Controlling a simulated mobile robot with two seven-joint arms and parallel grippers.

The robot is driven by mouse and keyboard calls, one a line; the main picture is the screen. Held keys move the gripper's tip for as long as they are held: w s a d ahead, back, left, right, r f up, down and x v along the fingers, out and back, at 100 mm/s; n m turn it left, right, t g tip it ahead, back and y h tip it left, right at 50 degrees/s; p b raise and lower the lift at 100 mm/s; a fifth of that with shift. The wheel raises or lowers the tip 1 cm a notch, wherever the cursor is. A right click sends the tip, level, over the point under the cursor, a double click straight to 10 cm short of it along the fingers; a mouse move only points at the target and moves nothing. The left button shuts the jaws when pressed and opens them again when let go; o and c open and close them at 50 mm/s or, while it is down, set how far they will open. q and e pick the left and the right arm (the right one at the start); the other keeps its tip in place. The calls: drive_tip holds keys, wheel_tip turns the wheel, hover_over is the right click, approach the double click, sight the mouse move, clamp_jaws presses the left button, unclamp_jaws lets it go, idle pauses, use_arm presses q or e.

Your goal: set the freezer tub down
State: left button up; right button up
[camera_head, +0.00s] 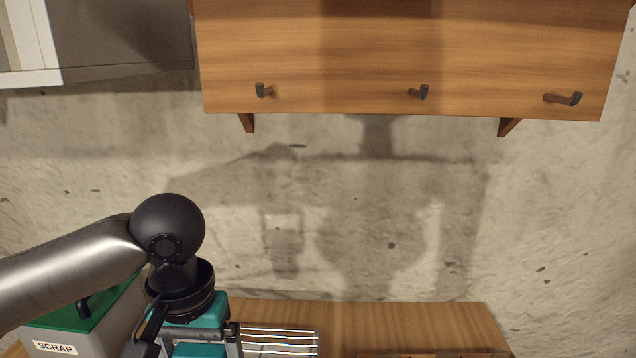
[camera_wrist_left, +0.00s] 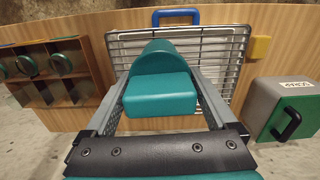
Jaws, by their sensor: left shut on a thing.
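My left gripper (camera_wrist_left: 162,105) is shut on a teal thing, which I take to be the freezer tub (camera_wrist_left: 160,95). In the left wrist view it shows as a teal block with a rounded part behind it, between the two grey fingers. It appears over the wire rack (camera_wrist_left: 228,62); whether it touches the rack cannot be told. In the head view my left gripper (camera_head: 200,350) points down at the bottom edge, beside the wire rack (camera_head: 280,337), and the held tub cannot be made out clearly. My right gripper is in neither view.
A grey bin with a green lid, marked SCRAP (camera_head: 55,347), stands left of the rack. A wooden compartment holder (camera_wrist_left: 62,85) with green-rimmed round things stands across the rack. A blue handle (camera_wrist_left: 176,12) is at the rack's edge. Wooden cabinets (camera_head: 400,60) hang above; bare worktop (camera_head: 420,322) shows.

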use_arm(q)
drive_tip(key=shift+s+a+f+b, duration=0.2)
drive_tip(key=shift+s+f+b, duration=0.05)
drive_tip(key=shift+f, duration=0.3)
drive_tip(key=shift+s+a+f+b, duration=0.15)
drive_tip(key=shift+s+f+b, duration=0.1)
drive_tip(key=shift+f, duration=0.25)
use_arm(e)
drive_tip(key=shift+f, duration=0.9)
